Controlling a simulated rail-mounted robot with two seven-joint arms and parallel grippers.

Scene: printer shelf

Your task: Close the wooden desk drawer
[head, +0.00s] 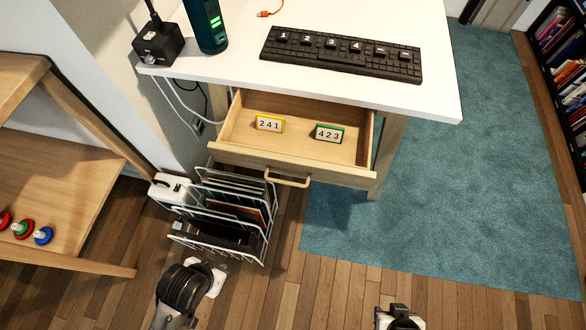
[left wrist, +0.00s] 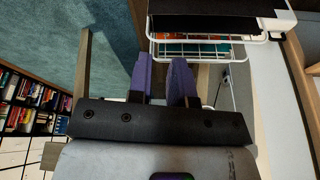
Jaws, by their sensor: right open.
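The wooden desk drawer (head: 342,153) is pulled open under the white desktop in the head view. Its front carries a bar handle (head: 287,179). My right gripper (head: 400,316) is open at the bottom edge, away from the drawer.
A white wire rack (head: 270,220) with folders stands on the floor below the drawer's left side. The white desktop (head: 225,72) holds a black keyboard (head: 340,55) and a dark cylinder (head: 206,25). A wooden shelf (head: 75,190) stands left. Floor right of the rack is clear.

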